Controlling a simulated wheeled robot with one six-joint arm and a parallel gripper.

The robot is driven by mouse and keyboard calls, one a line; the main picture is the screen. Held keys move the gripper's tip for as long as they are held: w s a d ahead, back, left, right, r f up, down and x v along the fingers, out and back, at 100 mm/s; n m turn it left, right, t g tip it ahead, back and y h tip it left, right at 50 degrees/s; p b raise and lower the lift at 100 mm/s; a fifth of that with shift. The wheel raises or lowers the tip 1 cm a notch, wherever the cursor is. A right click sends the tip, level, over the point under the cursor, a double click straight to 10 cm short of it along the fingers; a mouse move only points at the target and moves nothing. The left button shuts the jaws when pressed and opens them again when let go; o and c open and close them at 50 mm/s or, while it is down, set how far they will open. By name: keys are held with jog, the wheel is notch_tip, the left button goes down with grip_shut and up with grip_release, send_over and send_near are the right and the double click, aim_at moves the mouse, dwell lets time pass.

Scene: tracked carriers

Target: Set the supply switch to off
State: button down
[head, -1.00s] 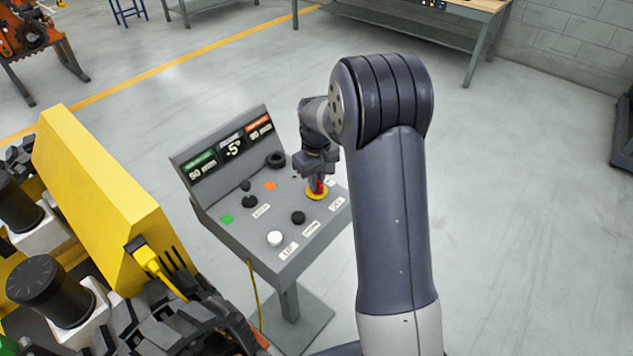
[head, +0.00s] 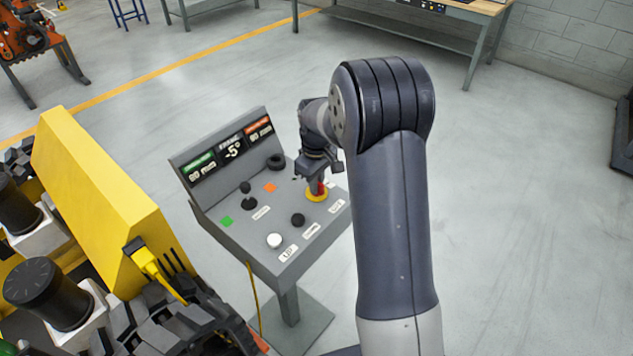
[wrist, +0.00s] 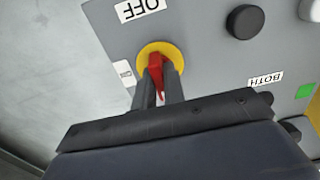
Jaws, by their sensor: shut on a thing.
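The supply switch is a red handle (wrist: 156,70) on a round yellow plate (head: 317,195) at the right side of the grey console (head: 262,235). In the wrist view its yellow plate (wrist: 172,52) sits below an upside-down OFF label (wrist: 139,8). My gripper (head: 317,184) reaches down to the switch from above. In the wrist view my gripper (wrist: 158,82) has its two fingers on either side of the red handle, shut on it. The fingers hide part of the handle, so its exact setting is hard to tell.
A yellow machine (head: 105,205) stands close at the left. Open floor lies to the right.

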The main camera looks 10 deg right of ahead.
jog(key=c, duration=1.5)
grip_release()
notch_tip(320, 180, up, 11)
jog(key=shift+f+b, duration=0.1)
jog(key=shift+b, duration=0.35)
notch_tip(320, 180, down, 11)
jog(key=shift+p, duration=0.5)
jog(key=shift+m, duration=0.3)
jog(key=shift+r, duration=0.2)
